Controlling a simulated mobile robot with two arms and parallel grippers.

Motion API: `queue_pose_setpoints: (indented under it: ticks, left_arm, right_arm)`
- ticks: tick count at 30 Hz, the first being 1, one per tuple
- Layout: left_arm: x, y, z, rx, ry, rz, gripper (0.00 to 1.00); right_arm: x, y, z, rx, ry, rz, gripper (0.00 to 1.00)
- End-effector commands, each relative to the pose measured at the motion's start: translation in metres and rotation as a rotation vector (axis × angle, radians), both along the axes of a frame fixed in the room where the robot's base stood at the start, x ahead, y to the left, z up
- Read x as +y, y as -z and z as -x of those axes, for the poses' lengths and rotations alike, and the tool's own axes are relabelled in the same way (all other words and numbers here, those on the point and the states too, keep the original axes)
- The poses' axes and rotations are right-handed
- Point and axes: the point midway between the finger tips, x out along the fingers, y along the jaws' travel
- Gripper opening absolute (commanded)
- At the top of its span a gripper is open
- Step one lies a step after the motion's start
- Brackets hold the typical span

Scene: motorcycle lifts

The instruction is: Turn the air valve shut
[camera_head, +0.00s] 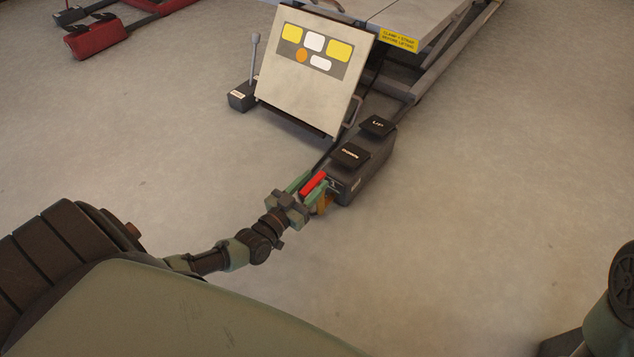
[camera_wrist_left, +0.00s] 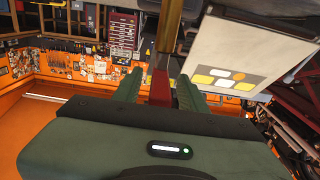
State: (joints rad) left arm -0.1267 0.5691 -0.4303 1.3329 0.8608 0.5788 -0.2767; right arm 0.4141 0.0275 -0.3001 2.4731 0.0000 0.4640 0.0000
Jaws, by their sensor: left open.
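The air valve's red handle (camera_head: 313,183) is at the near end of the dark pedal box, with a brass-coloured part (camera_head: 324,204) beside it. My left gripper (camera_head: 312,185) is open, with one green finger on each side of the red handle. In the left wrist view, the red handle (camera_wrist_left: 160,86) lies between the two fingers (camera_wrist_left: 158,88), and a brass-coloured bar (camera_wrist_left: 170,25) runs up beyond it. Whether the fingers touch the handle I cannot tell. My right gripper is not in view.
The pedal box (camera_head: 362,168) has black UP and DOWN pedals. A tilted pale panel (camera_head: 305,100) and the motorcycle lift (camera_head: 410,20) stand behind it. A small lever box (camera_head: 243,96) is left of the panel. The floor to the right is clear.

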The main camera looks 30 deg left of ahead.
Motion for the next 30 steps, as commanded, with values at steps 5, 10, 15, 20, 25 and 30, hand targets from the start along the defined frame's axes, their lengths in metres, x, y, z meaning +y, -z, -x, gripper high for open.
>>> queue_pose_setpoints:
  ticks: [5, 10, 15, 20, 25, 30]
  left_arm:
    - [-0.002, 0.001, -0.017, -0.001, 0.000, -0.001, 0.42]
    - [-0.002, 0.000, -0.020, 0.002, 0.000, 0.000, 0.42]
    - [-0.002, 0.000, -0.020, 0.001, 0.000, 0.000, 0.33]
    - [-0.002, 0.000, -0.020, 0.001, 0.000, 0.000, 0.00]
    - [-0.002, 0.000, -0.020, 0.001, 0.000, 0.000, 0.00]
    - [-0.002, 0.000, -0.020, 0.001, 0.000, 0.000, 0.00]
  right_arm:
    - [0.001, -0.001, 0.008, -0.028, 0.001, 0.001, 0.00]
    - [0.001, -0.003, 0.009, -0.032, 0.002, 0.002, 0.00]
    - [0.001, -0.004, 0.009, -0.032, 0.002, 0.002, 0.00]
    - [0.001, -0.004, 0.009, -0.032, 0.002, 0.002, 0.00]
    - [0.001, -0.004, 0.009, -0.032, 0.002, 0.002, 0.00]
    - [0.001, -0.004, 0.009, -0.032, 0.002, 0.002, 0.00]
